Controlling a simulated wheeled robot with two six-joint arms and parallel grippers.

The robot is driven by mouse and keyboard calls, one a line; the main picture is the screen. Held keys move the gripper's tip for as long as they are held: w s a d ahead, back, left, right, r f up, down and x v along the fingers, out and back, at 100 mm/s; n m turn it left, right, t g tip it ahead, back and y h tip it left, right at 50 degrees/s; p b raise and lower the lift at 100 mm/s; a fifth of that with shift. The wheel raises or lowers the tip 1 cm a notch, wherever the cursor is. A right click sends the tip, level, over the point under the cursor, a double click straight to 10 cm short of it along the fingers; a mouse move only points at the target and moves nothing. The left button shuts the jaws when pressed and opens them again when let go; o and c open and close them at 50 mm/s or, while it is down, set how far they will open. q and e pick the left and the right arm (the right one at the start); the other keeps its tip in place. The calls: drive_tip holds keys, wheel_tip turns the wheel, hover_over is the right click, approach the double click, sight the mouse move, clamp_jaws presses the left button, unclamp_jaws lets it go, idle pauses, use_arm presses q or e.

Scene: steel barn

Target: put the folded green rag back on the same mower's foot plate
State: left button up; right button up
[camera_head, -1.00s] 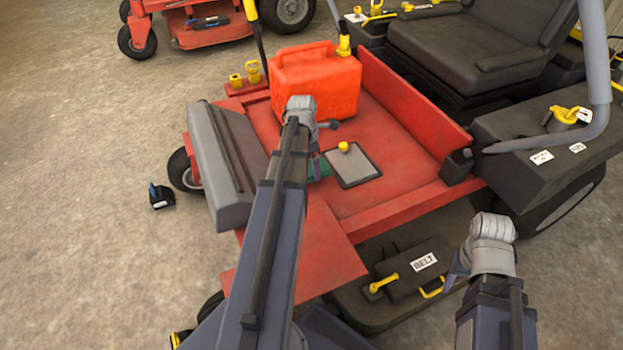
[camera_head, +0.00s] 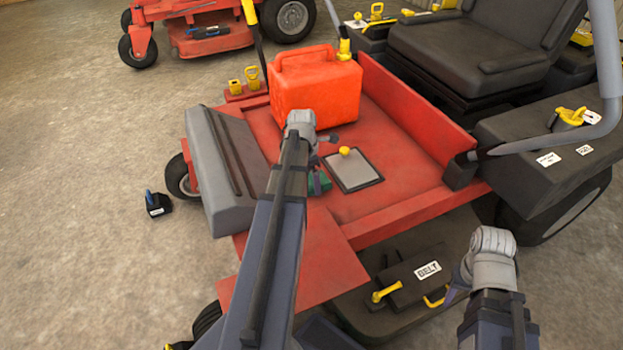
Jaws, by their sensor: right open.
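The green rag (camera_head: 320,184) shows as a small patch on or just above the red foot plate (camera_head: 345,212) of the near mower, left of a grey pad. Most of it is hidden behind my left arm. My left gripper (camera_head: 314,172) is at the rag; its fingers are mostly hidden by its own wrist. I cannot tell whether it grips the rag or only touches it. My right gripper (camera_head: 456,288) is open and empty, low at the right, beside the mower deck.
A red fuel can (camera_head: 316,88) stands on the plate behind my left gripper. The grey pad (camera_head: 354,172) has a yellow knob. A black deck cover labelled BELT (camera_head: 412,282) lies near my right gripper. A small black-and-blue item (camera_head: 157,204) lies on the open floor at left.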

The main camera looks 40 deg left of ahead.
use_arm(q)
drive_tip(key=shift+o, duration=0.3)
wheel_tip(320, 180, up, 12)
drive_tip(key=s+p, duration=0.1)
drive_tip(key=p, duration=1.1)
drive_tip(key=shift+s+a+r, duration=0.15)
drive_tip(key=shift+a, duration=0.2)
drive_tip(key=shift+d, duration=0.1)
drive_tip(key=d+m+g, duration=0.1)
drive_tip(key=d+m, duration=1.4)
drive_tip(key=d, duration=0.5)
drive_tip(key=s+d+m+y, duration=0.1)
drive_tip(key=s+d+m, duration=0.3)
drive_tip(key=d+m, duration=0.5)
drive_tip(key=s+d+m+y, duration=0.1)
drive_tip(key=s+d+m, duration=0.3)
drive_tip(key=d+m, duration=0.6)
drive_tip(key=shift+s, duration=0.15)
